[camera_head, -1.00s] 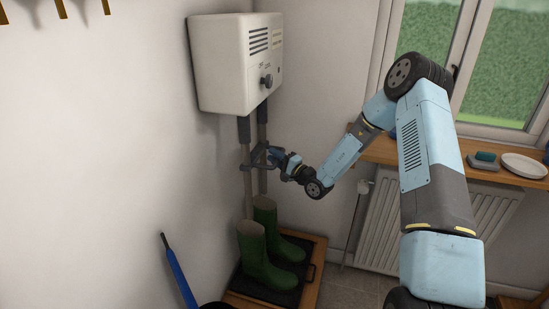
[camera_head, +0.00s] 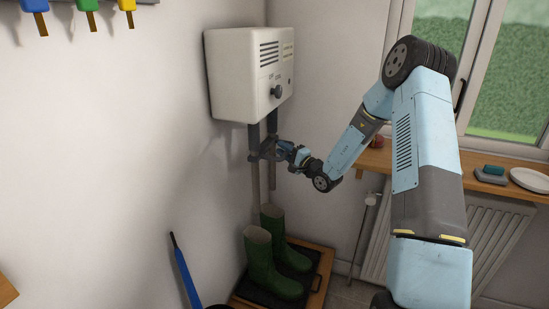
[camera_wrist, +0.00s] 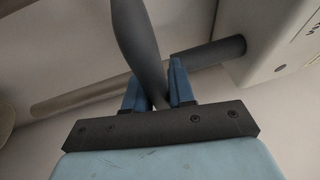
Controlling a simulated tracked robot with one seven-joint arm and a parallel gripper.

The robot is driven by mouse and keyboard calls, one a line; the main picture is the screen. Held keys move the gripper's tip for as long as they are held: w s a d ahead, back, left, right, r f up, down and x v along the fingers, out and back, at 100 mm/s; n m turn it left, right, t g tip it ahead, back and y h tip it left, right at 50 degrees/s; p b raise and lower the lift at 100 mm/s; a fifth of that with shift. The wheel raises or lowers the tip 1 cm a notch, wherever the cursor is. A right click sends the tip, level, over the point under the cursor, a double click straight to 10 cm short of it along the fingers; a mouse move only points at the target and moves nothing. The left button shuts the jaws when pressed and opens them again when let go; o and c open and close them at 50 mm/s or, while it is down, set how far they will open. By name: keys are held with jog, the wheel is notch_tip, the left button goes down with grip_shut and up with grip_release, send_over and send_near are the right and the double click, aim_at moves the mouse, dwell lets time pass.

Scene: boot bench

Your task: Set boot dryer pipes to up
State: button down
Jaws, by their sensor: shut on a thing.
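The boot dryer (camera_head: 232,85) is a white box on the wall with vents and a dark knob. Two pipes (camera_head: 256,180) hang from it, dark at the top and grey below, joined by a dark grey bracket (camera_head: 257,155). Their lower ends are near the tops of the green boots, but I cannot tell whether they reach inside. My gripper (camera_head: 279,151) is at the bracket's right side. In the wrist view, the blue fingers of my gripper (camera_wrist: 154,78) are shut on a dark bar (camera_wrist: 137,35), with a pipe (camera_wrist: 195,58) behind it.
Green boots (camera_head: 262,262) stand on a dark tray on a wooden bench (camera_head: 245,300) below the pipes. A blue-handled thing (camera_head: 184,272) leans at the wall. A radiator (camera_head: 485,235) and a windowsill (camera_head: 410,165) with a white dish (camera_head: 530,179) are at right.

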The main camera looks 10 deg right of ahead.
jog(key=shift+d+r, duration=0.1)
jog(key=shift+r, duration=0.05)
jog(key=c, duration=1.1)
grip_release()
jog(key=shift+s, duration=0.1)
jog(key=shift+o, duration=0.2)
jog(key=v, duration=1.3)
jog(key=shift+s, duration=0.3)
jog(key=shift+d, duration=0.15)
